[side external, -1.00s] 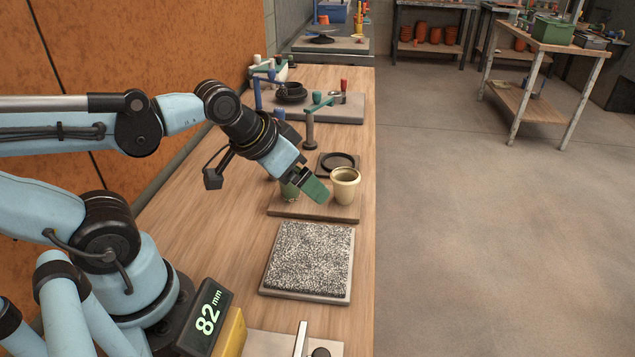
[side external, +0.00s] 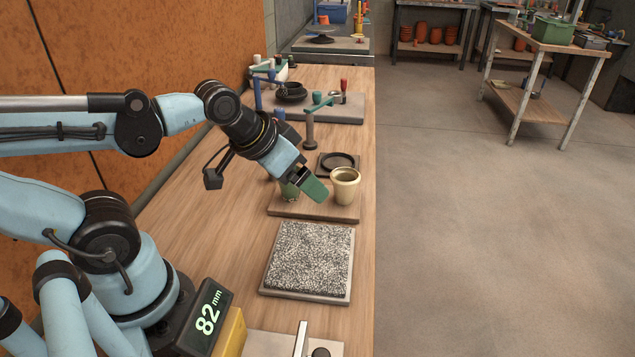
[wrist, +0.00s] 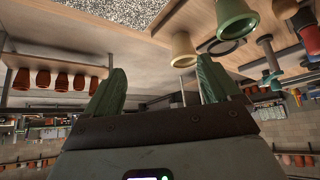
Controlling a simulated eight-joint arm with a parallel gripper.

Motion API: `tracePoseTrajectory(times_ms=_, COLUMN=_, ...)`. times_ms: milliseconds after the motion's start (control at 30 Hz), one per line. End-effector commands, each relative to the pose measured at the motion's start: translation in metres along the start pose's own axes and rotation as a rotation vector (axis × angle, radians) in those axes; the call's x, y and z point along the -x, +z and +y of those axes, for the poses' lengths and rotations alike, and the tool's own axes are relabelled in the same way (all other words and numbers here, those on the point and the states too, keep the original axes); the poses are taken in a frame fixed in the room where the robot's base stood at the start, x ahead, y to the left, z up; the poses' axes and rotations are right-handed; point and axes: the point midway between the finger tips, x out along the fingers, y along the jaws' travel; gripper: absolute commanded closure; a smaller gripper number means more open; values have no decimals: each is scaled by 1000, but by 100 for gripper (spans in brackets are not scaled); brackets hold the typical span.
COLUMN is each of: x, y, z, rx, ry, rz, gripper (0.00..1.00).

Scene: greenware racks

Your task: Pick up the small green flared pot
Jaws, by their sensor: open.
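The small green flared pot (side external: 289,191) stands on a wooden board (side external: 310,211), partly hidden behind my gripper in the side view. In the wrist view, which looks upside down, the green pot (wrist: 236,20) is at the upper right, outside my fingers. A cream pot (side external: 345,187) stands on the same board to its right; it also shows in the wrist view (wrist: 183,48). My gripper (side external: 314,187) is tilted down above the board, between the two pots in the side view. Its green fingers (wrist: 162,70) are apart, with no object between them.
A speckled slab (side external: 310,257) lies in front of the board. Bare bench (side external: 210,215) lies to the left.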

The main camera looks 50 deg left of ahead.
Motion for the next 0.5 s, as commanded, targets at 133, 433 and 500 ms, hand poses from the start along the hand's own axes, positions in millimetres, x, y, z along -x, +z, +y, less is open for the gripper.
tracePoseTrajectory(times_ms=133, x=0, y=0, z=-1, rx=0, ry=-1, rz=-3, gripper=11)
tracePoseTrajectory(times_ms=433, x=1, y=-23, z=-41, rx=-3, ry=-49, rz=-169, gripper=11)
tracePoseTrajectory(times_ms=500, x=0, y=-29, z=-58, rx=-3, ry=-54, rz=-234, gripper=11)
